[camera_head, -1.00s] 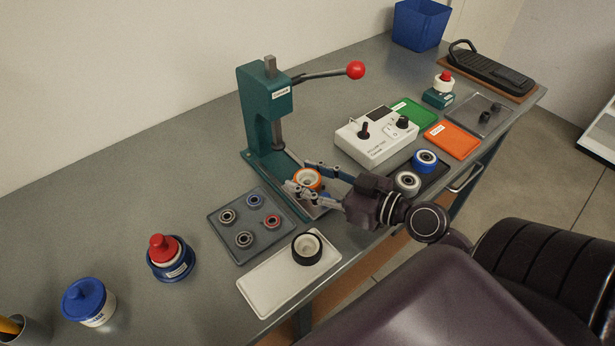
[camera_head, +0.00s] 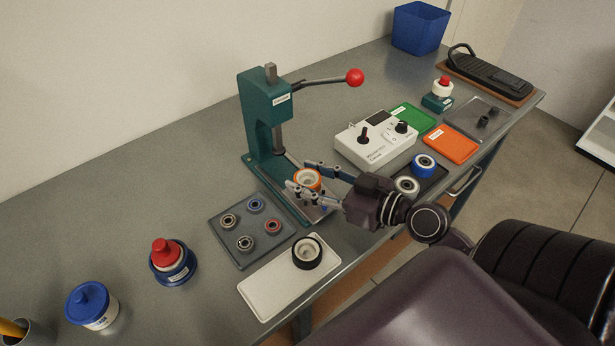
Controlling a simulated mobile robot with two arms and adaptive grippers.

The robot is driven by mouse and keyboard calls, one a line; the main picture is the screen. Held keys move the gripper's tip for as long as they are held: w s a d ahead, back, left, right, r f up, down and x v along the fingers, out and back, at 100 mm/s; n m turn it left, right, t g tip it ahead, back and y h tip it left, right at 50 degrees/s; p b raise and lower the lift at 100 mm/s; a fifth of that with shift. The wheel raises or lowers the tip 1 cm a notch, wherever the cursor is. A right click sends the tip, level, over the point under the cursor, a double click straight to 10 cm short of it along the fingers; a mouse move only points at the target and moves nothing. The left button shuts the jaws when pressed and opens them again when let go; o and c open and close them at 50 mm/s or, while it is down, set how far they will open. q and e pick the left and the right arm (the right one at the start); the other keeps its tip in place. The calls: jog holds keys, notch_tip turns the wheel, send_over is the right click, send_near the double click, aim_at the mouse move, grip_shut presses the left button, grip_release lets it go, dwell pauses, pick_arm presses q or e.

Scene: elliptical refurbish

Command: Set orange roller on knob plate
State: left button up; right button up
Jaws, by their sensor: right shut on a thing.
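The orange roller (camera_head: 307,187), with a white hub, is between the fingers of my right gripper (camera_head: 304,179). The gripper is shut on it at the front of the green press, over or on the press's base plate; whether it touches the plate I cannot tell. The gripper's fingers hide part of the roller. A grey plate (camera_head: 466,122) with small dark knobs (camera_head: 484,121) lies at the far right of the bench, well apart from the gripper; it looks like the knob plate. My left gripper is not in view.
The press (camera_head: 262,120) has a lever with a red ball (camera_head: 354,77). A white control box (camera_head: 374,148), green tray (camera_head: 412,117) and orange tray (camera_head: 451,142) lie between gripper and knob plate. A bearing tray (camera_head: 237,259) and a white tray (camera_head: 262,291) with a black roller (camera_head: 307,252) lie left.

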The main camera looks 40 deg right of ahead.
dwell(0.7)
jog(key=shift+f+b, duration=0.85)
jog(key=shift+b, duration=0.2)
jog(key=o, duration=1)
jog(key=shift+s, duration=0.1)
